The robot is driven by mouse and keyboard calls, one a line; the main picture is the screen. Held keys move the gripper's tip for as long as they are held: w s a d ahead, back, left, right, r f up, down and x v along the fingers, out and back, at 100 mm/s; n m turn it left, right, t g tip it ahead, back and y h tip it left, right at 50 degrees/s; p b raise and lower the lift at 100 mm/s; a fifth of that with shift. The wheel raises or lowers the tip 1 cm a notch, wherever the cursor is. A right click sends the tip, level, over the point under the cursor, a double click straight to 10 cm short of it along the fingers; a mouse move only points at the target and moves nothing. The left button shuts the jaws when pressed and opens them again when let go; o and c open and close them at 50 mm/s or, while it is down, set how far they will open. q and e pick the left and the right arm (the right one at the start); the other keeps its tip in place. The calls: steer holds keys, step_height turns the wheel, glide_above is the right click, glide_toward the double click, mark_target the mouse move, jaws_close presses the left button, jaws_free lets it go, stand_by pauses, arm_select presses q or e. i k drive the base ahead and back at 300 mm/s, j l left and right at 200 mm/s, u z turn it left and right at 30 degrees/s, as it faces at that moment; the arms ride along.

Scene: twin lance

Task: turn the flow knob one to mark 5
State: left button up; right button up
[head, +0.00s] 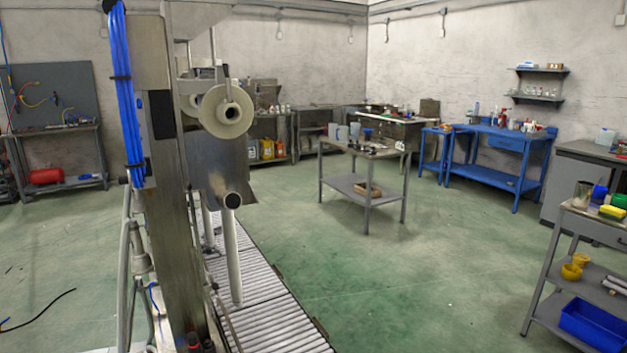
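A steel filling machine (165,190) with blue hoses (125,90) stands at the left in the head view. A pale round disc (226,111) with a short dark stub sits on its upper part. I cannot tell whether this disc is a flow knob, and no numbered marks are readable. A dark-ended pipe (233,201) and a pale vertical tube (233,260) are below it. Neither of my grippers is in view.
A roller conveyor (265,315) runs along the floor beside the machine. A grey cart (362,188) stands mid-room, a blue workbench (500,155) at the back right. A grey shelf cart with a blue bin (595,322) is at the right edge. Green floor (430,280) is clear between.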

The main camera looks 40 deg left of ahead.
mark_target(123, 179)
steer(key=j+z, duration=0.15)
steer(key=j, duration=0.25)
steer(key=k+j+z, duration=0.15)
steer(key=j, duration=0.25)
steer(key=j+z, duration=0.1)
steer(key=j, duration=0.3)
steer(key=k+j+z, duration=0.15)
steer(key=j, duration=0.2)
steer(key=k+j+z, duration=0.15)
steer(key=j, duration=0.2)
